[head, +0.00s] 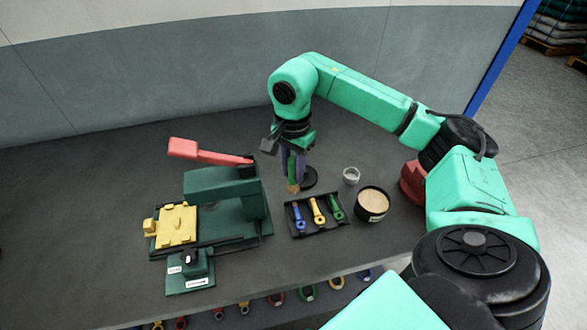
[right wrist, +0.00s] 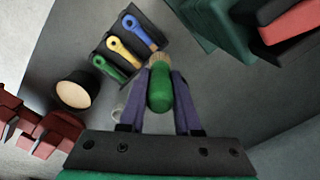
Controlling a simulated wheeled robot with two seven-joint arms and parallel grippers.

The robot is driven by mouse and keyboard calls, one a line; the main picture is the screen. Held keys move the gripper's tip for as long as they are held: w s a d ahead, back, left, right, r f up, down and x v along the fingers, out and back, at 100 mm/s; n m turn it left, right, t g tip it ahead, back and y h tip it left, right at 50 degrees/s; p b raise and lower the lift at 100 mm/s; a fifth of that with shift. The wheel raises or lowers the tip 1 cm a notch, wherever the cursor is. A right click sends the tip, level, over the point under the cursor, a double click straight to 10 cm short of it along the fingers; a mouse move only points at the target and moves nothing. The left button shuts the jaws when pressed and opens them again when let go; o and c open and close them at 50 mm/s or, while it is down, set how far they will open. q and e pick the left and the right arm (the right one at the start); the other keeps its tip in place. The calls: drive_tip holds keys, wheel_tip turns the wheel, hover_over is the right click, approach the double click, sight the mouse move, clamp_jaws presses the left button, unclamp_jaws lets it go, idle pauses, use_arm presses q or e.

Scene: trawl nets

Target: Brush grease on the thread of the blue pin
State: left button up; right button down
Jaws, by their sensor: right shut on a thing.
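My right gripper (head: 291,168) is shut on a brush with a green handle (right wrist: 160,93). The brush points down and its tan bristles (head: 293,188) show below the fingers. The blue pin (head: 298,216) lies at the left of a black tray (head: 319,232), beside a yellow pin (head: 318,211) and a green pin (head: 336,207). In the right wrist view the bristles (right wrist: 160,58) are close to the thread end of the blue pin (right wrist: 136,29). I cannot tell whether they touch. My left gripper is not in view.
A dark round thing (head: 309,178) is behind the brush. A green press (head: 228,187) with a red lever (head: 205,153) stands left. The far left table is clear.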

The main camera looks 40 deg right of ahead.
sight(293, 157)
wheel_tip(293, 157, up, 3)
drive_tip(key=shift+w+f+p, duration=0.15)
drive_tip(key=shift+f+p, duration=0.05)
drive_tip(key=shift+p, duration=0.6)
drive_tip(key=shift+r+p, duration=0.35)
drive_tip(key=shift+r, duration=0.2)
